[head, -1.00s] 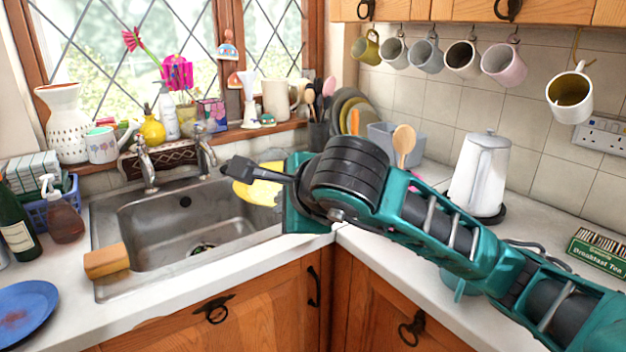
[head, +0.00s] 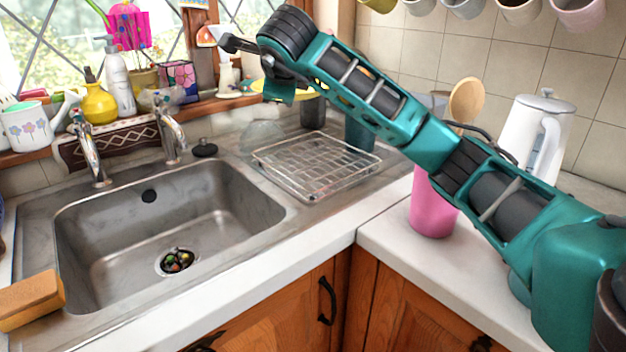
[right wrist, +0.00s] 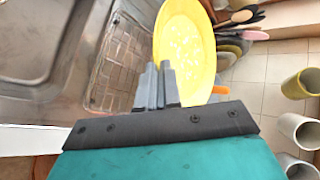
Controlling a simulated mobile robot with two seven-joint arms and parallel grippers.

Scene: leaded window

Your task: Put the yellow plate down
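The yellow plate (right wrist: 185,45) is in my right gripper (right wrist: 157,86), whose fingers are close together at the plate's near edge in the right wrist view. The plate is tilted and held above the counter, beside the wire rack (right wrist: 118,62) in that view. In the head view only a thin yellow strip of the plate (head: 257,86) shows, and the arm hides the rest. The fingertips are hard to make out there. The wire rack (head: 300,172) on the drainer looks empty. My left gripper is not in view.
The steel sink (head: 150,235) is left of the rack, with taps (head: 170,135) behind it. A pink cup (head: 433,210) and a white kettle (head: 535,130) stand to the right. Mugs hang above.

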